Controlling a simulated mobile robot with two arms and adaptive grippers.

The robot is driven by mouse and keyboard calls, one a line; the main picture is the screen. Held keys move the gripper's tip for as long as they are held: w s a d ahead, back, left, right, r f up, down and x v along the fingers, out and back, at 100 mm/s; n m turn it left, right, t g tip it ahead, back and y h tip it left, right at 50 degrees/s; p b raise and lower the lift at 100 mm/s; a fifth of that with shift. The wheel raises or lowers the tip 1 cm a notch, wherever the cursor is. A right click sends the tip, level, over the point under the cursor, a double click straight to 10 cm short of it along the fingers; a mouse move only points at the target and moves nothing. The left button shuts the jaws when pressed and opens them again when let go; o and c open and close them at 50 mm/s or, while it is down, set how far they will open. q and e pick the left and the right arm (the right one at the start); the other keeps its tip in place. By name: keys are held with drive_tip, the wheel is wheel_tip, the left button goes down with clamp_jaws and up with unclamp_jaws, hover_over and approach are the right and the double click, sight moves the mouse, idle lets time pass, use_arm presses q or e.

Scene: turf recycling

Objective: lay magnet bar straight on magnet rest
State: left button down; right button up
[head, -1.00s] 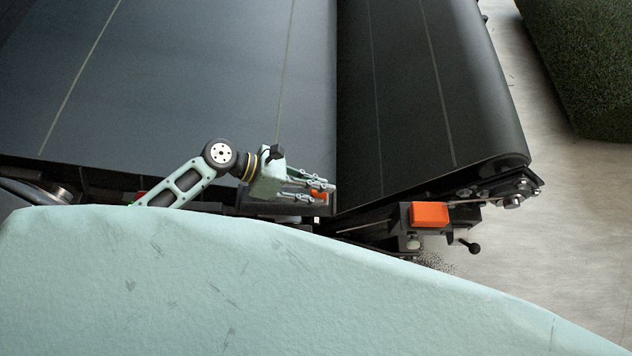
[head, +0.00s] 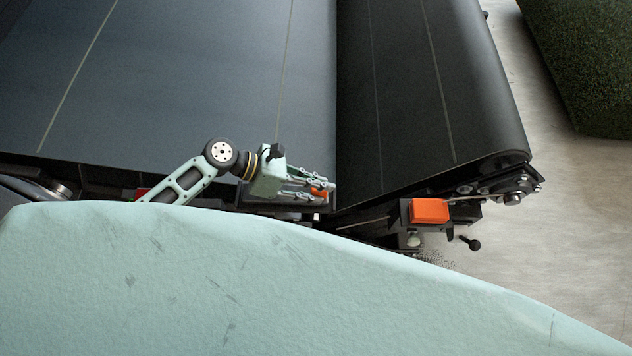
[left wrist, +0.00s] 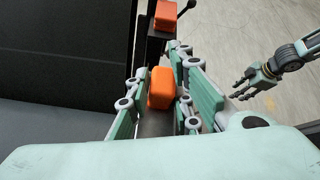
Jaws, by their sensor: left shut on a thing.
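My left gripper (head: 318,191) is at the belt's lower edge, with its fingers shut around an orange block (left wrist: 160,88). In the left wrist view the block sits between the finger pads, over a dark bar or support (left wrist: 158,124). The fingers partly hide the block in the head view. A second orange block (head: 429,211) sits on a dark bracket to the right; it also shows in the left wrist view (left wrist: 166,15). I cannot tell which dark part is the magnet bar and which is the rest. My right gripper (left wrist: 243,89) is apart, with spread, empty fingers.
A wide dark belt (head: 190,80) lies behind my left gripper, and a dark roller section (head: 425,90) stands beside it. A black knob (head: 471,244) sticks out below the bracket. A turf roll (head: 590,65) lies at the upper right. Pale floor (head: 570,240) is clear at right.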

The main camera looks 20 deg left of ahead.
use_arm(q)
drive_tip(key=shift+f, duration=0.3)
drive_tip(key=c, duration=1.2)
unclamp_jaws()
drive_tip(key=shift+o, duration=0.2)
drive_tip(key=v, duration=1.2)
